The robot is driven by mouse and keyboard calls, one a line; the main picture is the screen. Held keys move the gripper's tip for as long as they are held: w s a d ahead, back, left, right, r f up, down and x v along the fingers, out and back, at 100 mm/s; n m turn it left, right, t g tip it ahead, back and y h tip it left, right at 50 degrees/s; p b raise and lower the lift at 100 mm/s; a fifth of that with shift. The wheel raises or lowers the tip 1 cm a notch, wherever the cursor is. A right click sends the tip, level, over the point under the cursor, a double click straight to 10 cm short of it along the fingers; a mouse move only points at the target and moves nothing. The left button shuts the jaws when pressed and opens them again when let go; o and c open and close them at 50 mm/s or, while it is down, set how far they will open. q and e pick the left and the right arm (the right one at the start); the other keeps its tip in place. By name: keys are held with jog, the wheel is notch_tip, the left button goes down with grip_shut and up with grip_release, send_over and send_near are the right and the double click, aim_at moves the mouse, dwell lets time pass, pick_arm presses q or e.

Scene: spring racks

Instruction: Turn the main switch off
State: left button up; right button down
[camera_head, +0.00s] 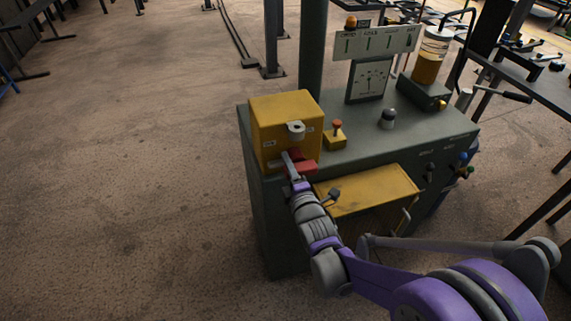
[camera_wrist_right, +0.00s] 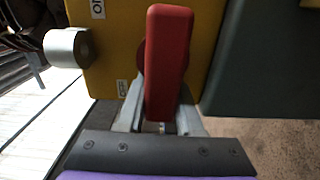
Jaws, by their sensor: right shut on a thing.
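The main switch is a yellow box (camera_head: 285,107) on the left end of a dark green machine cabinet. Its red handle (camera_head: 303,168) is on the front face, and a grey round lock-like part (camera_head: 295,129) sits above it. My right gripper (camera_head: 289,163) is at the handle. In the wrist view the red handle (camera_wrist_right: 168,60) stands between the two grey fingers of my right gripper (camera_wrist_right: 160,98), which is shut on it. My left gripper is out of view.
The cabinet top (camera_head: 400,140) carries a small yellow box with an orange-red button (camera_head: 336,135), a dial gauge (camera_head: 370,78) and a jar of amber liquid (camera_head: 430,58). A yellow tray-like panel (camera_head: 368,191) is right of my wrist. The floor at left is clear.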

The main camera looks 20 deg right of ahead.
jog(key=shift+d+f, duration=0.1)
jog(key=shift+d, duration=0.15)
dwell(0.3)
jog(key=c, duration=0.7)
grip_release()
jog(key=shift+o, duration=0.7)
jog(key=shift+d, duration=0.15)
jog(key=s, duration=1)
jog(key=shift+s, duration=0.4)
jog(key=shift+d, duration=0.1)
